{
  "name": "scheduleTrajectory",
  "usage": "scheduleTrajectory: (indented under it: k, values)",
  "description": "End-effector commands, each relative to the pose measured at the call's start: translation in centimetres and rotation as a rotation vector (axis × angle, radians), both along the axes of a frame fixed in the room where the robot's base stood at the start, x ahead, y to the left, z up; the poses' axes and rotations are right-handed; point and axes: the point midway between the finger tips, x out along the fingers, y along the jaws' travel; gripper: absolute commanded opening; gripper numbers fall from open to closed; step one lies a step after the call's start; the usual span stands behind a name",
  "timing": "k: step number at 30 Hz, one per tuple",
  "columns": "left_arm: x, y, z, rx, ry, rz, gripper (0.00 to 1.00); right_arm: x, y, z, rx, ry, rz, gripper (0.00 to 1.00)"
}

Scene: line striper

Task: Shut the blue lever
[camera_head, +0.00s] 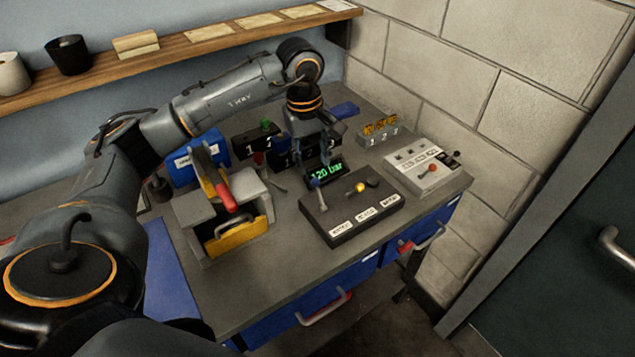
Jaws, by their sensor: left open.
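The dark control box (352,229) sits near the front right of the workbench. My left gripper (318,163) is open and points down just behind and above the blue-knobbed lever. I cannot tell whether a fingertip touches it. A display (326,174) reading "120 bar" is partly hidden by the fingers. My right gripper does not show.
A grey machine with a red-handled lever (227,196) and yellow front (237,237) stands left of the box. A blue canister (196,160) is behind it. A light grey switch panel (423,170) stands right. A shelf (190,48) runs along the back wall.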

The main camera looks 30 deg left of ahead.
Motion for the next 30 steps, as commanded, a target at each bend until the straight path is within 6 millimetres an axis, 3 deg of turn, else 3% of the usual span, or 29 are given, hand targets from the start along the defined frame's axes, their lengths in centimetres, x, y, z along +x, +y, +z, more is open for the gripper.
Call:
scheduleTrajectory:
  k: [6,12,18,26,30]
  values:
    - [0.2,-0.4,-4.6,-0.003,0.007,-0.001,0.42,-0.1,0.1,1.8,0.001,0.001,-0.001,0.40]
    - [0.6,-0.5,-7.8,-0.003,0.003,0.002,0.42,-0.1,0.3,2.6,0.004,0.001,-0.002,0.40]
    - [0.7,-0.6,-9.3,-0.002,0.000,0.000,0.42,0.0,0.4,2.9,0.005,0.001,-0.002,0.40]
    - [0.8,-0.6,-9.4,-0.003,-0.001,0.000,0.42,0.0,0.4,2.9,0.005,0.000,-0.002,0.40]
    - [0.8,-0.6,-9.4,-0.003,-0.001,0.000,0.17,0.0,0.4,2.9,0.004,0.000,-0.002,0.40]
